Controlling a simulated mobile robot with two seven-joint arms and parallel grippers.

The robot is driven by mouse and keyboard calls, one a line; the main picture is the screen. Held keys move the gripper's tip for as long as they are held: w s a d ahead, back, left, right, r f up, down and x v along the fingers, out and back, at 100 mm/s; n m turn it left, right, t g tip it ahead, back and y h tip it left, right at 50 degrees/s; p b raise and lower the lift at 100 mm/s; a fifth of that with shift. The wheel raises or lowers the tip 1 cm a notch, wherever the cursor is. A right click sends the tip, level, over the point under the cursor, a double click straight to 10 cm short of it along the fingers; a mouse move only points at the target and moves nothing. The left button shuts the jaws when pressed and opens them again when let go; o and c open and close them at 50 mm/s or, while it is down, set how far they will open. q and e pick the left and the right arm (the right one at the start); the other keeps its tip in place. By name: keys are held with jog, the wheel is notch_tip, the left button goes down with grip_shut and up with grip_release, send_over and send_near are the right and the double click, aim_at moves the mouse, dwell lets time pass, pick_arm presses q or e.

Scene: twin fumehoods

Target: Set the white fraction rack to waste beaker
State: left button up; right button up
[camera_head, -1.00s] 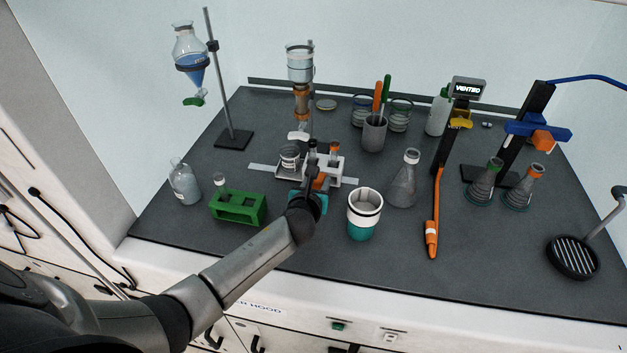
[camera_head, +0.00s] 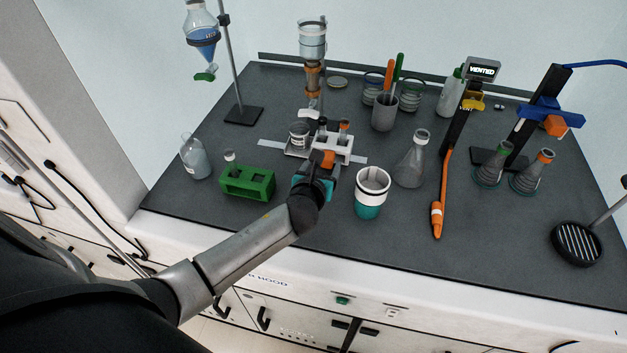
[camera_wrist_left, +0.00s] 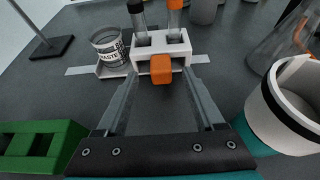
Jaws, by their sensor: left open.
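The white fraction rack (camera_head: 337,147) stands upright on the bench and holds two tubes, one dark-capped and one orange-capped. It also shows in the left wrist view (camera_wrist_left: 183,51), with an orange block (camera_wrist_left: 161,69) on its near face. The waste beaker (camera_head: 299,134), a clear cup labelled WASTE, stands just left of the rack on a flat pale base; it also shows in the left wrist view (camera_wrist_left: 108,47). My left gripper (camera_wrist_left: 160,92) is open in front of the rack, its fingers on either side of the orange block. Contact cannot be told. My right gripper is not in view.
A green rack (camera_head: 247,184) stands left of my gripper. A white and teal cup (camera_head: 371,194) stands close on its right, with a conical flask (camera_head: 411,160) behind. A column on a stand (camera_head: 313,70) rises behind the rack. The front bench strip is clear.

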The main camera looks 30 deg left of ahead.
pick_arm(q)
jog(key=p+v, duration=0.2)
jog(key=v, duration=0.9)
jog(key=shift+s, duration=0.25)
jog(key=shift+c, duration=0.2)
